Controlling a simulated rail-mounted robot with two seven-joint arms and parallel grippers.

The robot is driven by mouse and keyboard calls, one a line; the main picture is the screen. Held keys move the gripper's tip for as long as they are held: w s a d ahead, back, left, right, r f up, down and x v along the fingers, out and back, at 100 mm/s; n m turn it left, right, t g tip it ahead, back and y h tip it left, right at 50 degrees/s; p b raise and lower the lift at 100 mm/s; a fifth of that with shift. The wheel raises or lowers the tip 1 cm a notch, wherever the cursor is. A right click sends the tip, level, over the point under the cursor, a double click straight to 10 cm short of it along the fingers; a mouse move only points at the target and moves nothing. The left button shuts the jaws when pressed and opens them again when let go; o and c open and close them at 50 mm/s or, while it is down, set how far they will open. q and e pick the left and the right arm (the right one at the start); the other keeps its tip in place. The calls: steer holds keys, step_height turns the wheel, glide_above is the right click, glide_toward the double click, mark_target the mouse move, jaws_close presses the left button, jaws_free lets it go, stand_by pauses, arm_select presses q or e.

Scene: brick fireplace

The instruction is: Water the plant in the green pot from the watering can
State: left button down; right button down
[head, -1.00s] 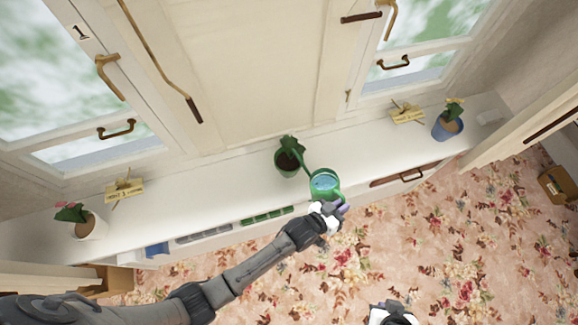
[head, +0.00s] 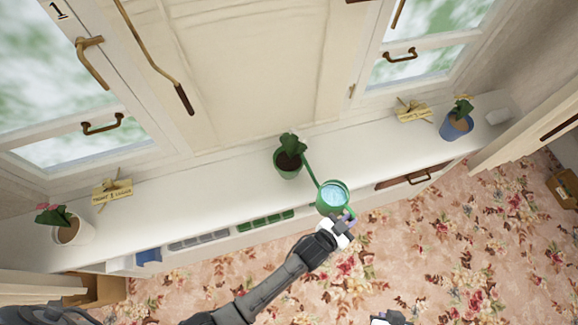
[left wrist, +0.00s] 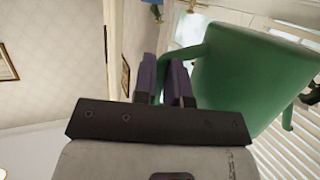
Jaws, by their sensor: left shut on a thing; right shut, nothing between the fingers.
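The green pot (head: 288,170) with a dark green leafy plant (head: 290,143) and dark soil stands on the white sill. The green watering can (head: 333,193) has pale blue water in its open top. Its spout (head: 311,170) reaches up-left, with the tip beside the pot's right rim; I cannot tell whether water flows. My left gripper (head: 346,219) is shut on the can's handle. In the left wrist view, its purple fingers (left wrist: 166,80) close around the handle beside the can's body (left wrist: 245,75). My right gripper (head: 391,319) is shut and empty at the bottom edge, partly cut off.
A white pot (head: 72,232) with a pink-flowered plant stands at the sill's left end. A blue pot (head: 457,125) with a yellow-flowered plant stands at the right. Tags (head: 112,190) lie near them. Green (head: 265,222) and grey (head: 200,241) trays sit along the front. The sill between is clear.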

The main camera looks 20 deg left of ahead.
steer(key=shift+d+f, duration=0.1)
steer(key=shift+f, duration=0.25)
steer(key=shift+r, duration=0.15)
step_height(320, 180, up, 3)
steer(key=p, duration=0.3)
steer(key=shift+r, duration=0.15)
stand_by(0.6)
